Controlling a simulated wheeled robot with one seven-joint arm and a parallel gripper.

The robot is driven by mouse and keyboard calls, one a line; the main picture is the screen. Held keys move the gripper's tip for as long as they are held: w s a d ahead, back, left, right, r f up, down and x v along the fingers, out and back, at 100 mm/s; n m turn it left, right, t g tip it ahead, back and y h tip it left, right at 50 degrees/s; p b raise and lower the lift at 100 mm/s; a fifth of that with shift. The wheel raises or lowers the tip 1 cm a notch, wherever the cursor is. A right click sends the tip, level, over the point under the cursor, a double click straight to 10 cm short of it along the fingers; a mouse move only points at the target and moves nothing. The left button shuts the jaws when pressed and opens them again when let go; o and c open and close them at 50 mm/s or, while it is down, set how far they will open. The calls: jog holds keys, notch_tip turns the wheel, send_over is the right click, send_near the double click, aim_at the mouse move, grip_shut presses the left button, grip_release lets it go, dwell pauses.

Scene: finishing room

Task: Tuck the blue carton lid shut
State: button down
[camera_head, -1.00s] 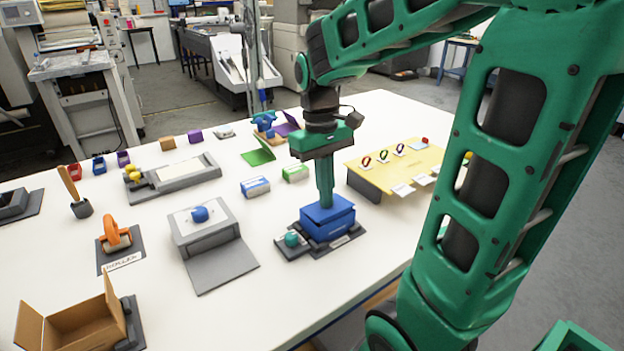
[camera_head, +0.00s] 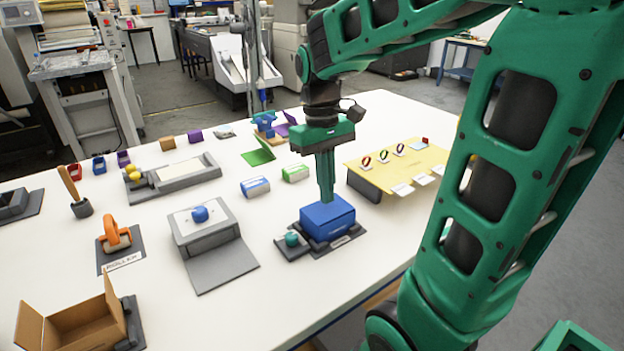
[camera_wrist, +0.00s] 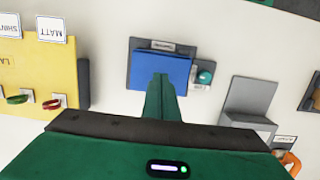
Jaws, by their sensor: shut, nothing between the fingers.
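The blue carton (camera_head: 328,219) stands on a dark base plate with a teal knob (camera_head: 292,239) at its left. Its blue lid (camera_head: 335,212) lies over the top and looks flat or nearly so. My gripper (camera_head: 327,200) is shut and empty, pointing down with its fingertips at the lid's far edge. In the wrist view the carton (camera_wrist: 162,70) shows just beyond my shut fingers (camera_wrist: 160,80). The fingertips hide part of the lid edge, and I cannot tell whether the lid's flap is inside the carton.
A yellow board (camera_head: 400,168) with small rings and cards stands to the right.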

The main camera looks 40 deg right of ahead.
notch_tip(320, 180, up, 8)
jog(key=shift+r, duration=0.25)
dwell(0.7)
dwell(0.4)
jog(key=s+d+f+m, duration=0.1)
jog(key=s+f+m, duration=0.1)
jog(key=s+f, duration=0.2)
jog(key=s+d+f+m+t, duration=0.1)
jog(key=s+d+f+m, duration=0.1)
jog(key=s+f, duration=0.2)
jog(key=s+d+f+m, duration=0.1)
jog(key=s+f+m, duration=0.1)
jog(key=s+f, duration=0.2)
jog(key=shift+s+d+f+t, duration=0.15)
jog(key=shift+s+d+t, duration=0.05)
jog(key=shift+s, duration=0.55)
jog(key=shift+s+d+f+t, duration=0.15)
jog(key=shift+s+t, duration=0.05)
jog(key=shift+s, duration=0.5)
jog(key=shift+w+f, duration=0.25)
jog(key=shift+w, duration=0.5)
jog(key=shift+s, duration=0.1)
